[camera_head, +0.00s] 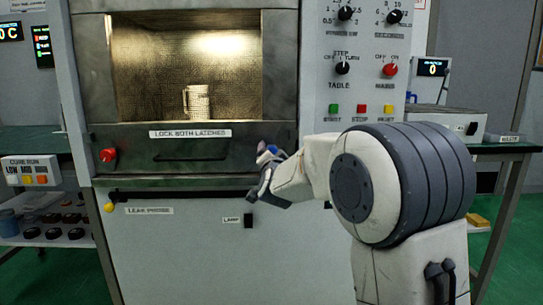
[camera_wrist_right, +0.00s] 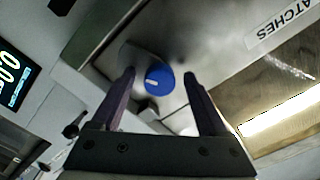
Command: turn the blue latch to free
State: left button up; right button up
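The blue latch (camera_wrist_right: 157,80) is a round knob with a short white mark, on the grey metal front of the microwave. In the head view a little of the latch (camera_head: 271,149) shows at the lower right of the door, mostly hidden by my right gripper (camera_head: 268,176). In the right wrist view my right gripper (camera_wrist_right: 160,75) is open, with one finger on each side of the latch. Gaps show between the fingers and the knob; I cannot tell their exact depth relative to it. My left gripper is out of view.
A red latch (camera_head: 107,155) sits at the door's lower left. A dark handle (camera_head: 190,155) lies under the label "LOCK BOTH LATCHES" (camera_head: 190,133). A beige mug (camera_head: 196,102) stands inside the lit chamber. Control knobs (camera_head: 342,67) and coloured buttons (camera_head: 361,108) are on the right panel.

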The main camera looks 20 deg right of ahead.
jog(key=p+v, duration=0.2)
jog(key=v, duration=0.8)
jog(key=shift+s, duration=0.2)
jog(key=shift+r, duration=0.1)
jog(key=s+a+f+n+g+y, duration=0.35)
jog(key=a+f+n+y, duration=0.3)
jog(key=a, duration=0.55)
jog(key=s+a+f+n+g+y, duration=0.3)
jog(key=s+a+f+n+g, duration=0.55)
jog(key=s, duration=0.45)
jog(key=s+d+f+n+g+h+p, duration=0.1)
jog(key=s+d+f+n+g+h, duration=0.15)
jog(key=s, duration=0.75)
jog(key=s+d+f+n+g+h+p, duration=0.1)
jog(key=s+f+n+g, duration=0.25)
jog(key=s, duration=0.55)
notch_tip(320, 180, up, 37)
jog(key=m+p, duration=0.1)
jog(key=p, duration=3.5)
jog(key=shift+w+a+t+p, duration=0.2)
jog(key=shift+t+p, duration=0.1)
jog(key=shift+p, duration=0.05)
